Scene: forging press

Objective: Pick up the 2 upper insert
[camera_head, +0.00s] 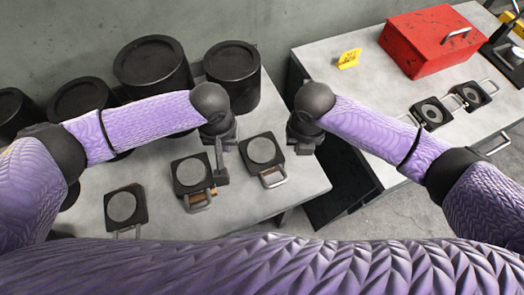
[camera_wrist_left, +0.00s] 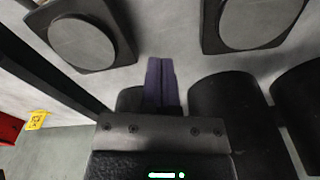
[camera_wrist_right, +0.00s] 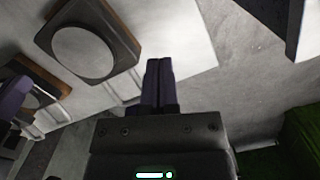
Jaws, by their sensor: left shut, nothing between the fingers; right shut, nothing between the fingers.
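Three dark square inserts with grey round discs and metal handles lie on the left table: one at the front left (camera_head: 123,206), one in the middle (camera_head: 191,173), and one at the right (camera_head: 262,152). I cannot tell which are the upper ones. My left gripper (camera_head: 220,168) is shut and empty, between the middle and right inserts. Its shut fingers show in the left wrist view (camera_wrist_left: 160,82), with an insert on each side. My right gripper (camera_wrist_right: 159,80) is shut and empty, right of the right insert, near the table's right edge. An insert (camera_wrist_right: 85,50) shows beside its fingers.
Several black cylinders (camera_head: 153,66) stand along the back of the left table (camera_head: 240,203). On the right table (camera_head: 360,100) are two more inserts (camera_head: 431,112) (camera_head: 472,95), a red toolbox (camera_head: 430,42) and a yellow sign (camera_head: 349,59). A floor gap separates the tables.

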